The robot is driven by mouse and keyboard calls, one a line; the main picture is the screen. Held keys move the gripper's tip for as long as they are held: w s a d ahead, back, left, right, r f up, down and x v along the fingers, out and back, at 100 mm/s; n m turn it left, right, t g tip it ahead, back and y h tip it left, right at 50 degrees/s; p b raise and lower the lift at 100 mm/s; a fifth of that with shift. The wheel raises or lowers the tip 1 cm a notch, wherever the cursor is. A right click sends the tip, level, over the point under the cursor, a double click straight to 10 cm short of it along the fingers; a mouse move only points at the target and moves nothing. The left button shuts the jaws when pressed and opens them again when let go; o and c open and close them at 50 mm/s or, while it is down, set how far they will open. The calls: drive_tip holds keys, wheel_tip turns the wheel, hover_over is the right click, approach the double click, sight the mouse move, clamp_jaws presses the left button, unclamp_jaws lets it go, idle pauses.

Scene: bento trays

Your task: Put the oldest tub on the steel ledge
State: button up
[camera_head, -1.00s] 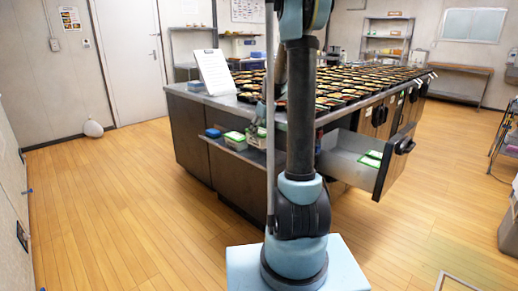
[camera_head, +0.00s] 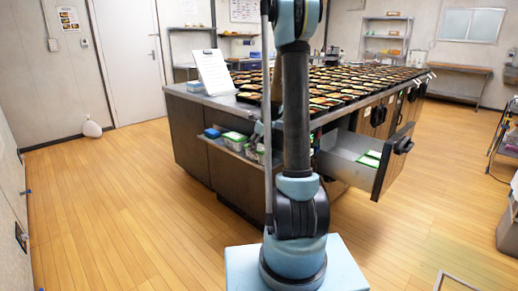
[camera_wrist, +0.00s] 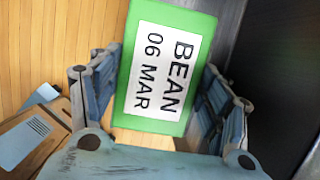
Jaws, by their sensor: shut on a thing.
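My gripper (camera_wrist: 160,68) is shut on a tub (camera_wrist: 164,66) with a green lid and a white label reading "BEAN 06 MAR". In the head view my gripper and this tub cannot be made out clearly behind my arm. The steel ledge (camera_head: 243,154) runs along the counter's near side, low under the top. On it stand a blue-lidded tub (camera_head: 212,132) and a green-lidded tub (camera_head: 235,138), with more partly hidden by my arm. More green-lidded tubs (camera_head: 369,159) lie in the open drawer; their labels are too small to read.
The drawer (camera_head: 343,167) sticks out from the counter to the right of my arm. Many filled bento trays (camera_head: 345,92) cover the counter top. A white sign board (camera_head: 213,72) stands at its left corner. The wooden floor (camera_head: 120,200) at left is clear.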

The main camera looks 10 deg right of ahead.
drive_tip(key=shift+f, duration=0.1)
drive_tip(key=o, duration=1.3)
